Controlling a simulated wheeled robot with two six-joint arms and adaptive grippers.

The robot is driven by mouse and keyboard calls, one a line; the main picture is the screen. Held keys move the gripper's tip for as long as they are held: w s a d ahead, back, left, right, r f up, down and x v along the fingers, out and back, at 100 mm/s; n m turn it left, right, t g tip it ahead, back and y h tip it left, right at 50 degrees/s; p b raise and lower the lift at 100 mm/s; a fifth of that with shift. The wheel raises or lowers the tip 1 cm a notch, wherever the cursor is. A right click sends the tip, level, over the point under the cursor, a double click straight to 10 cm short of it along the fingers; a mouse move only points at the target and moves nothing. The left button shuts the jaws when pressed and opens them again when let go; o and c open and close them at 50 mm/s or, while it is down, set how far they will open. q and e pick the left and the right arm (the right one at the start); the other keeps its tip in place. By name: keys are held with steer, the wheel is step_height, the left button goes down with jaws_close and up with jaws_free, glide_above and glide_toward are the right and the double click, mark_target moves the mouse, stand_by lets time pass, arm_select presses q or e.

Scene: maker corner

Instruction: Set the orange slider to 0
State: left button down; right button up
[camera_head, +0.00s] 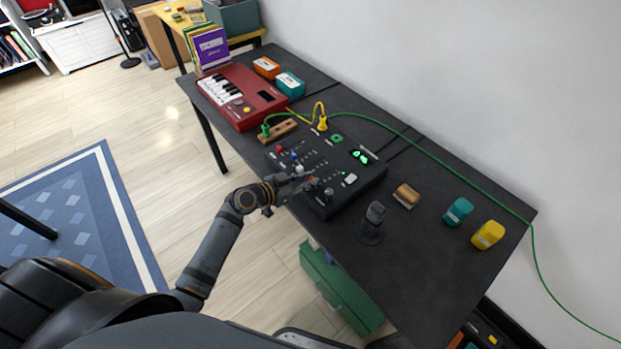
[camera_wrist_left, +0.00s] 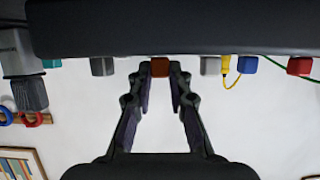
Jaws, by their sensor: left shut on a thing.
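The black control panel (camera_head: 352,196) lies on the dark table and carries several coloured slider caps and knobs. The orange slider (camera_head: 313,180) is near its front edge, mostly hidden by my left gripper in the head view. My left gripper (camera_head: 303,179) reaches in from the left over the front edge. In the left wrist view, my left gripper's fingertips (camera_wrist_left: 160,76) are closed around the orange slider's cap (camera_wrist_left: 160,67), which looks dark orange there. The scale marks by the slider are too small to read. My right gripper is not in view.
Grey knobs flank the orange cap in the wrist view, one on the left (camera_wrist_left: 103,66) and one on the right (camera_wrist_left: 210,65). A blue cap (camera_wrist_left: 247,65) is further right. A black upright device (camera_head: 374,216) stands right of the panel. A red keyboard (camera_head: 240,97) is behind left.

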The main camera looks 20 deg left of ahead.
arm_select(q)
steer(key=c, duration=1.2)
jaws_free()
steer(key=shift+s+a, duration=0.1)
steer(key=shift+v, duration=5.95)
